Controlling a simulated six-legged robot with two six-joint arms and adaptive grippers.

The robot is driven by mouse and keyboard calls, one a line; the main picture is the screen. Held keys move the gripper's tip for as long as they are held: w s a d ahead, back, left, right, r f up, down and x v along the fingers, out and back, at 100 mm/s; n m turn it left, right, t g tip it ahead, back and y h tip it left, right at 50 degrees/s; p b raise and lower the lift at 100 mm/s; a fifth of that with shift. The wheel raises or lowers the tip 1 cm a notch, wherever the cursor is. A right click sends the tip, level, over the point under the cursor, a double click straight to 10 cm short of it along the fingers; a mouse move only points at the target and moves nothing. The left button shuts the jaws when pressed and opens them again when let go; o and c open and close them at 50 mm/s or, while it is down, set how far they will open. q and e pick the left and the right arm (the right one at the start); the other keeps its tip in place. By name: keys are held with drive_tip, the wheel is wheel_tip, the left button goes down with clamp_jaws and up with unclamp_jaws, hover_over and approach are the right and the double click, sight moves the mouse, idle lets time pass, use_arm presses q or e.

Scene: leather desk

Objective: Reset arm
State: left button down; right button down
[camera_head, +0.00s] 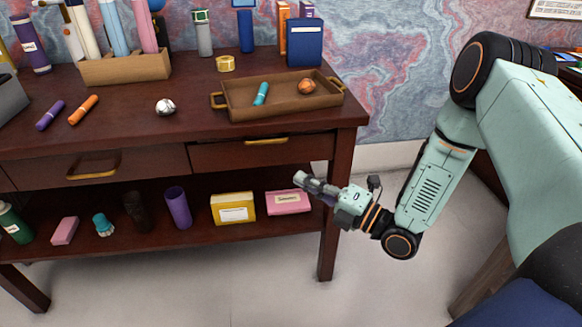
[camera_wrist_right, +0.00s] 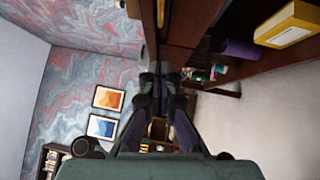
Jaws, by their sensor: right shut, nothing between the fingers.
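My right arm comes in from the right in the head view, pale green with black joints. My right gripper (camera_head: 302,180) is shut and empty, in front of the desk's right side, below the drawer level. The shut fingers also show in the right wrist view (camera_wrist_right: 160,72), pointing away from the camera. My left gripper is in neither view.
The dark desk (camera_head: 205,105) carries a brown tray (camera_head: 290,112) holding a teal marker (camera_head: 261,94) and an orange ball (camera_head: 306,86). Its lower shelf holds a yellow box (camera_head: 233,208) and a pink box (camera_head: 288,202) near my right gripper. Floor (camera_head: 390,290) is clear.

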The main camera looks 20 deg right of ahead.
drive_tip(key=shift+s+d+f, duration=0.2)
drive_tip(key=shift+s+d, duration=0.1)
drive_tip(key=shift+s, duration=0.05)
drive_tip(key=s+a+f+m+g+h+p, duration=0.1)
drive_tip(key=s+f+m+g+h, duration=0.2)
drive_tip(key=f+m, duration=0.5)
drive_tip(key=s+f+m+g+h, duration=0.35)
drive_tip(key=f+m, duration=0.25)
drive_tip(key=m, duration=0.4)
drive_tip(key=s+a+m+g+h+p, duration=0.1)
drive_tip(key=s+m+g, duration=0.3)
drive_tip(key=s, duration=0.8)
drive_tip(key=s+a+f+m+g+h+p, duration=0.1)
drive_tip(key=s+m+g, duration=0.3)
drive_tip(key=s, duration=0.8)
drive_tip(key=shift+s+a+f+g+h+p, duration=0.3)
drive_tip(key=shift+g+h+p, duration=0.5)
drive_tip(key=shift+g, duration=0.25)
